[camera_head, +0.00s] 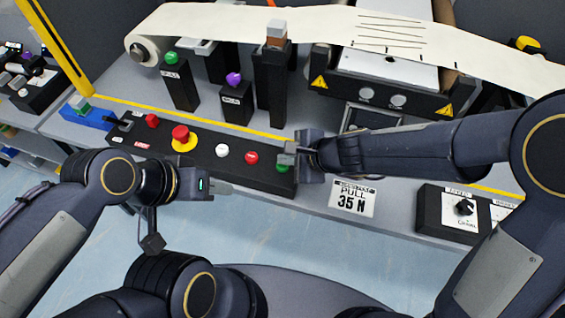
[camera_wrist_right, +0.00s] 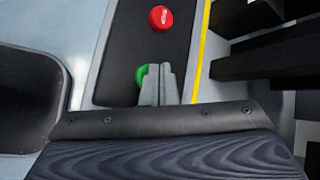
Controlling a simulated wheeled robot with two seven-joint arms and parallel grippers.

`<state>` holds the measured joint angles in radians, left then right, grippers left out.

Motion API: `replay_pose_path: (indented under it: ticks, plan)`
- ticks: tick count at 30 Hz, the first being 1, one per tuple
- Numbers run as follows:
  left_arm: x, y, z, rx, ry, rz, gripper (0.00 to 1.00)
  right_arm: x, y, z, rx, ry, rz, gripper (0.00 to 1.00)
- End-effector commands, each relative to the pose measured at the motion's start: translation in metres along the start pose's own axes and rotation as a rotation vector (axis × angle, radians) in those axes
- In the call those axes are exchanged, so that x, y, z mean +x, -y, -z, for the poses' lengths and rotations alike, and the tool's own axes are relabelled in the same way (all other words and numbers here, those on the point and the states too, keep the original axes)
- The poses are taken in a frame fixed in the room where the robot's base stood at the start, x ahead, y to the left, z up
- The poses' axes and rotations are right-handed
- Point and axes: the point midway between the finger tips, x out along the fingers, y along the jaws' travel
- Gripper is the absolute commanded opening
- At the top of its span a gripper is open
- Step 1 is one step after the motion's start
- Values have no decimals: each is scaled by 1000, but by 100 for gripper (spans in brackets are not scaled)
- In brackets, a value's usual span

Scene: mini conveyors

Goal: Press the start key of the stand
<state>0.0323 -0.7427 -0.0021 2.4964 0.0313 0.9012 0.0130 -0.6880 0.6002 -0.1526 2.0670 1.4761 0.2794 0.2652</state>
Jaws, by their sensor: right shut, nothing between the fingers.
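A black control box (camera_head: 205,157) runs along the front of the bench. It carries a green button (camera_head: 282,168) at its right end, a red button (camera_head: 252,157), a white button (camera_head: 222,151) and a red mushroom button (camera_head: 181,134) on a yellow base. My right gripper (camera_head: 287,158) is shut and empty, its tips at the green button. In the right wrist view the fingertips (camera_wrist_right: 159,72) partly cover the green button (camera_wrist_right: 140,76); I cannot tell whether they touch it. My left gripper (camera_head: 226,189) is low in front of the box; its fingers are not clear.
Black posts behind the box carry a green button (camera_head: 172,58) and a purple button (camera_head: 233,79). A taller black post (camera_head: 271,80) stands beside them. A sign reading "PULL 35 N" (camera_head: 352,200) and a knob box (camera_head: 461,210) are to the right. A cream belt (camera_head: 330,30) crosses the back.

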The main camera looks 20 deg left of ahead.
Motion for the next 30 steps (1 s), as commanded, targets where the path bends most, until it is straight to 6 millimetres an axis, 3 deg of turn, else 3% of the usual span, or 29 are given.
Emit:
replay_pose_path:
  ticks: [30]
  plan:
    - [4,2,-2,0,0,0,36,3,-2,2,1,-1,-1,0]
